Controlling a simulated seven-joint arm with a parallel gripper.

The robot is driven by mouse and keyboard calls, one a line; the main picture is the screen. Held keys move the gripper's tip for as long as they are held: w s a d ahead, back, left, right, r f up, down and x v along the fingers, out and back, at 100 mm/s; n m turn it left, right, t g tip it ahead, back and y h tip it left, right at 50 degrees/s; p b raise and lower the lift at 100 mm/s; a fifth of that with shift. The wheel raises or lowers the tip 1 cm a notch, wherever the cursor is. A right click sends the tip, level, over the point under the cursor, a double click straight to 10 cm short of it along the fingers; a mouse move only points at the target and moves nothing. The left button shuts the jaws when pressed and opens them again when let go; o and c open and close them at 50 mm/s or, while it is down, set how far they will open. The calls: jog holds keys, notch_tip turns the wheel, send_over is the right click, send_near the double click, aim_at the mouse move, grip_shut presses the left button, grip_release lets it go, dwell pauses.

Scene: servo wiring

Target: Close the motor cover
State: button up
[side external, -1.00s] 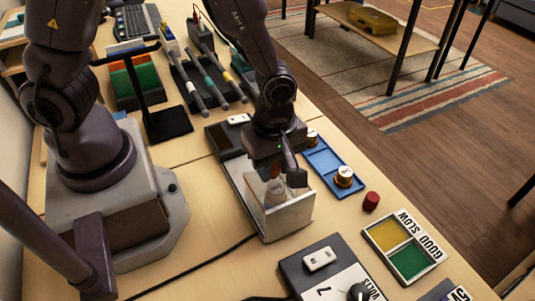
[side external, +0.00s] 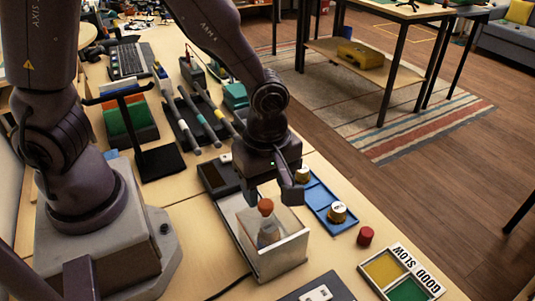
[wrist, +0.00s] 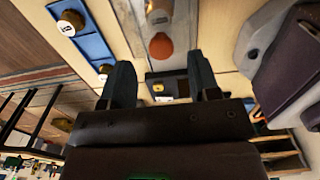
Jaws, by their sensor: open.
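A metal-sided box (side external: 283,260) stands on the bench, with clear panels (side external: 290,222) around its inside. The orange top also shows in the wrist view (wrist: 160,46), beyond the gap between my fingers. I cannot clearly pick out the motor cover or its hinge. My gripper (side external: 272,190) is open, above the far end of the box and behind the orange top in the side view. In the wrist view my gripper (wrist: 160,72) has its two fingers well apart with nothing between them.
A blue tray (side external: 318,197) with brass-coloured round pieces (side external: 338,212) lies close right of the box. A red cylinder (side external: 365,235) and a yellow-and-green sorting tray (side external: 397,272) are nearer. A black stand (side external: 158,160) and a rack of tools (side external: 195,118) are to the left.

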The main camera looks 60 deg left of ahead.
notch_tip(320, 180, up, 8)
dwell(0.5)
jog(key=s+a+r+m+t, duration=0.5)
jog(key=a+r+m, duration=0.6)
jog(key=m, duration=0.7)
jog(key=s, duration=0.2)
jog(key=shift+s+t, duration=0.3)
jog(key=shift+s, duration=0.05)
